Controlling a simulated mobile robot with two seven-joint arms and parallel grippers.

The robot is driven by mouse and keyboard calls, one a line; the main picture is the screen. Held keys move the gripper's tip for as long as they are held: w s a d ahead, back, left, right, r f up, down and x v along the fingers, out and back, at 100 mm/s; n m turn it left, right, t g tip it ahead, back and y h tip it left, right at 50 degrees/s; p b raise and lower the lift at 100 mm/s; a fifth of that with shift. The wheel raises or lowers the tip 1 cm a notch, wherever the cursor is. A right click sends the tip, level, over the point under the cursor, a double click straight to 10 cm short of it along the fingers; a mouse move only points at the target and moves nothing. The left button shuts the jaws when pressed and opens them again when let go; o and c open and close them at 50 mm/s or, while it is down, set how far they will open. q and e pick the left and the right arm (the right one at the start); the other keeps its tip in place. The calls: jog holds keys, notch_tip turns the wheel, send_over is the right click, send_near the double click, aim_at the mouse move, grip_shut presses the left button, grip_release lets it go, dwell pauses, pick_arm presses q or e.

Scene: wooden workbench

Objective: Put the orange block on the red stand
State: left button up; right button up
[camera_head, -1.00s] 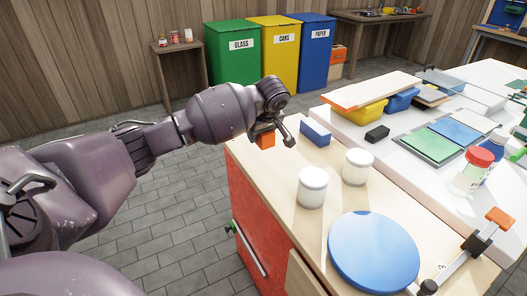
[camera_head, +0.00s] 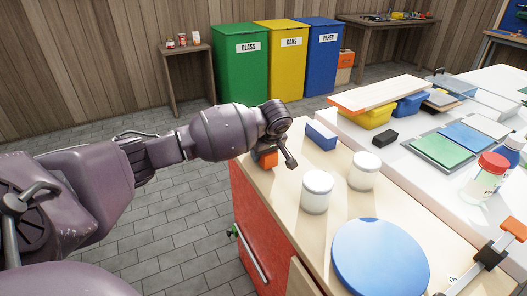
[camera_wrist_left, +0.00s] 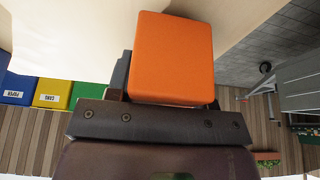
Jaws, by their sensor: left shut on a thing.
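The orange block (camera_head: 267,159) is in my left gripper (camera_head: 277,161), over the far-left corner of the wooden bench top (camera_head: 283,201). In the left wrist view the block (camera_wrist_left: 172,55) fills the upper middle, held at the gripper (camera_wrist_left: 165,100). A grey finger part shows at its left side. Whether the block touches the bench top is unclear. I make out no red stand in either view; the arm hides part of the scene. My right gripper is not in view.
A blue block (camera_head: 320,135) lies just right of the gripper. Two white-lidded jars (camera_head: 317,191) (camera_head: 363,171) and a round blue disc (camera_head: 381,262) stand on the bench. A clamp (camera_head: 490,256) is at the right edge. Bare wood lies left of the jars.

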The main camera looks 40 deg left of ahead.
pick_arm(q)
jog(key=shift+f, duration=0.35)
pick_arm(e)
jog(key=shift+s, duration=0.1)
pick_arm(q)
jog(key=o, duration=1)
jog(key=shift+f, duration=0.1)
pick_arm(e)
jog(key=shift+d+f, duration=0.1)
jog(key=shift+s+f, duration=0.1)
pick_arm(q)
jog(key=shift+r, duration=0.25)
jog(key=v, duration=0.1)
jog(key=p+v, duration=0.1)
jog(key=v, duration=0.3)
jog(key=shift+w+a+r, duration=0.2)
jog(key=shift+w+r, duration=0.05)
jog(key=p+v, duration=0.2)
jog(key=v, duration=0.4)
jog(key=shift+s+d+r+p, duration=0.2)
jog(key=shift+r+p, duration=0.1)
jog(key=shift+p, duration=0.1)
jog(key=shift+s+d+r, duration=0.1)
jog(key=shift+d+r, duration=0.05)
jog(key=shift+r, duration=0.2)
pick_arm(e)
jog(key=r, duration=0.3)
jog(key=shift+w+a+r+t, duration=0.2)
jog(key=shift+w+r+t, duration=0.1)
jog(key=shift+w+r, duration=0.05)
